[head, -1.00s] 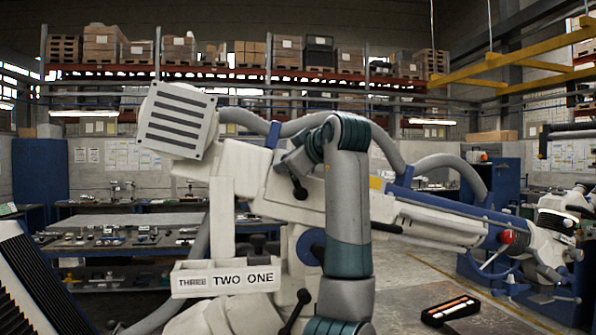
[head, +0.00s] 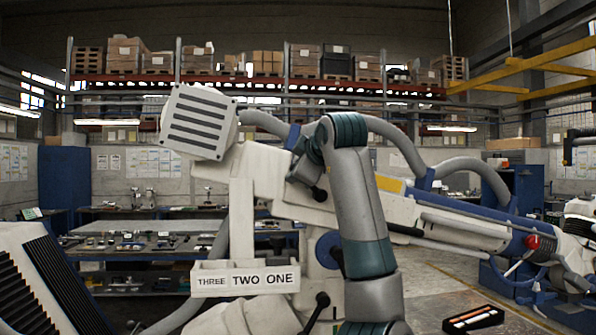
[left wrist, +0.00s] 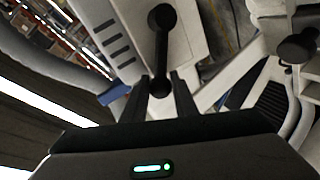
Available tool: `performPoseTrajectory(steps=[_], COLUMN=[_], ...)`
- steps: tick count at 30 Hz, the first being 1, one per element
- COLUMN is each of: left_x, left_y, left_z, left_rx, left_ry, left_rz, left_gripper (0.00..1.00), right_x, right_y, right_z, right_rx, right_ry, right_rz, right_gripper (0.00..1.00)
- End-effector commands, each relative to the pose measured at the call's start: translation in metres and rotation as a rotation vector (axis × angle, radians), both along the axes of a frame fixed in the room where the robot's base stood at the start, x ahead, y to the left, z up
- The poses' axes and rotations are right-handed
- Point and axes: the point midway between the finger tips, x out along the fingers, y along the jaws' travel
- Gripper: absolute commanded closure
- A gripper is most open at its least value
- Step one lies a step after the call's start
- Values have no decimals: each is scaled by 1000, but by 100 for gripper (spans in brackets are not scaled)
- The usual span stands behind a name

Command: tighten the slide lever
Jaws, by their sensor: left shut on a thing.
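The slide lever (left wrist: 160,50) is a black rod with a round knob, in front of the pale slotted head of the microscope arm in the left wrist view. My left gripper (left wrist: 159,82) is shut on the lever's end away from the knob, with one dark finger on each side. In the head view, my grey and teal arm reaches up and bends left to the microscope arm (head: 270,190). There my left gripper (head: 303,172) is small and dark, and its fingers are hard to make out. A black knob (head: 320,194) shows just below it. My right gripper is not in view.
A second black-knobbed lever (head: 317,308) is lower on the stand. A white box marked THREE TWO ONE (head: 245,280) hangs at the front. A black tray (head: 474,319) lies at lower right. Workbenches (head: 140,245) stand behind.

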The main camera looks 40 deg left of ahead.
Motion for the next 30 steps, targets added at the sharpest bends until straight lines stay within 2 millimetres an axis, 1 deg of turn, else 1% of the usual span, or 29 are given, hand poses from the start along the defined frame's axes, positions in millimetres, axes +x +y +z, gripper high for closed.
performPoseTrajectory(steps=[1, 3, 13, 17, 23, 30], left_x=[0, 0, 0, -3, -13, -34], left_y=[1, 1, 0, -5, -21, -58], left_z=[-3, -3, -1, 0, 4, 15], left_rx=[-4, -3, -1, 0, -1, -1], left_ry=[6, 6, 3, 2, -1, -1], left_rz=[3, 3, 1, 0, -1, -2], left_gripper=[69, 55, 55, 55, 55, 55], right_x=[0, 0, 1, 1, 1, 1], right_y=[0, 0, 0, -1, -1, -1], right_z=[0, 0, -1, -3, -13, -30], right_rx=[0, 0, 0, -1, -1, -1], right_ry=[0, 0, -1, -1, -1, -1], right_rz=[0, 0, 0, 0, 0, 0], right_gripper=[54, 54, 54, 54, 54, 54])
